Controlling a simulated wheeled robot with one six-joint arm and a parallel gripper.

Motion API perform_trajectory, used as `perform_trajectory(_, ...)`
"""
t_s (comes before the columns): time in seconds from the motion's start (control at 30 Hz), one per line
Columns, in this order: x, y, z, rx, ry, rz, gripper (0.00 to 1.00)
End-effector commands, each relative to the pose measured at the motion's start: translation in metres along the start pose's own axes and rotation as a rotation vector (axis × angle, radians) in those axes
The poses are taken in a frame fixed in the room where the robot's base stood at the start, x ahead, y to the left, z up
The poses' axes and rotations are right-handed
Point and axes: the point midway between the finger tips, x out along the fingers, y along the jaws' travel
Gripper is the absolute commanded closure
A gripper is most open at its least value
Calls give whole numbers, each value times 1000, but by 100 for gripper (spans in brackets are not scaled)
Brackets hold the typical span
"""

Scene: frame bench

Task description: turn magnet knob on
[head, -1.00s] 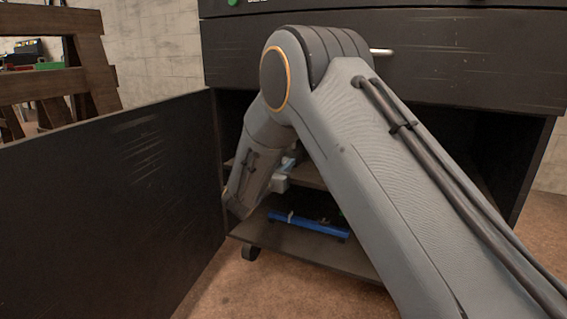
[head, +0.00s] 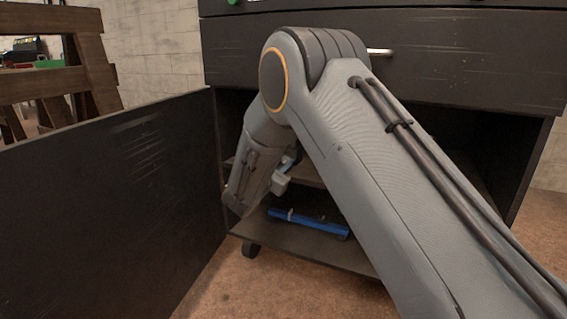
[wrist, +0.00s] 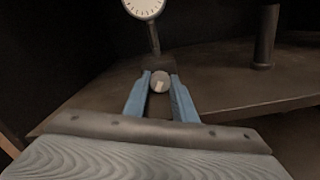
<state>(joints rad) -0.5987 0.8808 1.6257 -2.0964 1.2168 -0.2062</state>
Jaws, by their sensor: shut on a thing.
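In the wrist view, my gripper (wrist: 160,78) has its two blue fingers on either side of a small round grey knob (wrist: 160,84) and is shut on it. The knob has a pale mark on its face. It is on the front of a dark magnet base (wrist: 158,64), mostly hidden by the fingers. A rod rises from the base to a white dial gauge (wrist: 144,6), cut off by the top edge. In the head view, my arm hides the knob and the base.
The base stands on a dark shelf (wrist: 222,92) inside the cabinet, with a dark post (wrist: 265,38) to the right. In the head view, the open door (head: 110,205) is at left, a drawer (head: 470,60) above, and a blue object (head: 308,222) on the lower shelf.

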Motion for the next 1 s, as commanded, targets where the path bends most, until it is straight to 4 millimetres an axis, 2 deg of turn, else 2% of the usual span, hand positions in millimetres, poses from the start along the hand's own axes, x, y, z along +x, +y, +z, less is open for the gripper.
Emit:
perform_trajectory(0.03,0,0,-1,-1,1,0,72)
perform_trajectory(0.13,0,0,-1,-1,1,0,57)
perform_trajectory(0.47,-3,0,0,-1,1,0,57)
perform_trajectory(0.57,-13,1,1,-2,2,1,57)
perform_trajectory(0.9,-65,1,2,-2,1,1,57)
perform_trajectory(1.0,-74,1,1,-2,2,1,57)
